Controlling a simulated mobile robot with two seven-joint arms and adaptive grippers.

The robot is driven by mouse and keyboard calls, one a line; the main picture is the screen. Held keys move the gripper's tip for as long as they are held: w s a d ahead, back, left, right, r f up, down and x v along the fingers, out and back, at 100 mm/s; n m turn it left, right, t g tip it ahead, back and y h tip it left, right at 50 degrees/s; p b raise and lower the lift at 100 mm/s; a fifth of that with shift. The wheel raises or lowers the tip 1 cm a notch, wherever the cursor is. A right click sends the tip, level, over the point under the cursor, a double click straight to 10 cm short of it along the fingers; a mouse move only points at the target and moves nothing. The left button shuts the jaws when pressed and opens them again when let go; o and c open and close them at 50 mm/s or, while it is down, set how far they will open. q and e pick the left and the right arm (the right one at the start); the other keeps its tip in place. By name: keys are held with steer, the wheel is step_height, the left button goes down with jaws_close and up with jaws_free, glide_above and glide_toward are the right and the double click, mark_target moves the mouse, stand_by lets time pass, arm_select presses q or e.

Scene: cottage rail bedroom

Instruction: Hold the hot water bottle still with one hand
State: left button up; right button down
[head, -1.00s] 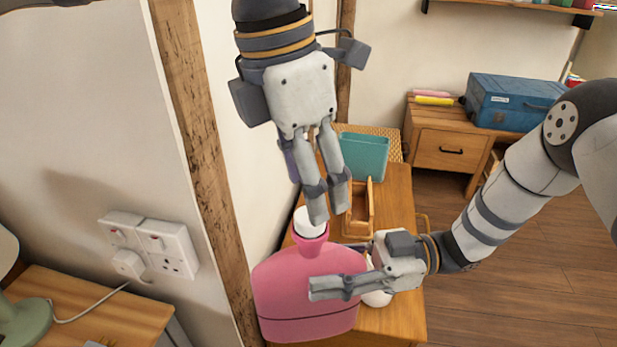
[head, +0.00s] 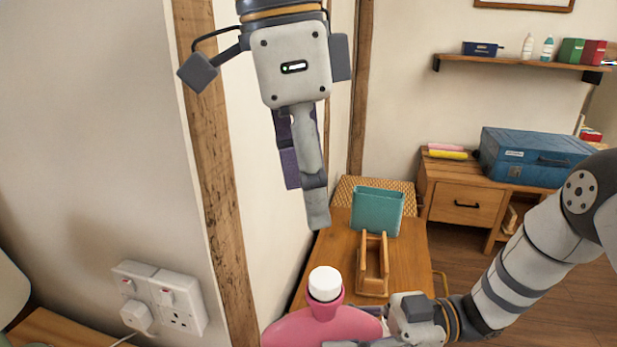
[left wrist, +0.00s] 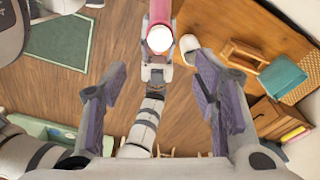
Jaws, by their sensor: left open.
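The pink hot water bottle (head: 322,327) with its white cap (head: 325,284) is upright at the bottom of the head view, its lower part cut off. My left gripper (head: 303,205) is above and slightly left of the cap, pointing down, open and empty. In the left wrist view, its purple-padded fingers are spread wide, and the cap (left wrist: 160,39) shows beyond the gap between them. My right gripper (left wrist: 158,62) has its fingers on either side of the bottle body and appears closed on it.
A wooden table (head: 408,262) behind the bottle bears a wooden holder (head: 373,265) and a teal box (head: 377,210). A white object (left wrist: 188,47) is close beside the bottle. The wall and timber post (head: 212,190) stand close on the left.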

mark_target(325, 276)
stand_by(0.3)
arm_select(q)
steer(key=f, duration=0.4)
steer(key=d+f, duration=0.1)
steer(key=f, duration=0.6)
steer(key=shift+w+d+f, duration=0.15)
steer(key=shift+d+f, duration=0.2)
steer(key=shift+f, duration=0.05)
jaws_close()
steer(key=m, duration=0.5)
steer(key=shift+w+g, duration=0.1)
steer(key=shift+g, duration=0.2)
steer(key=shift+c, duration=0.2)
jaws_free()
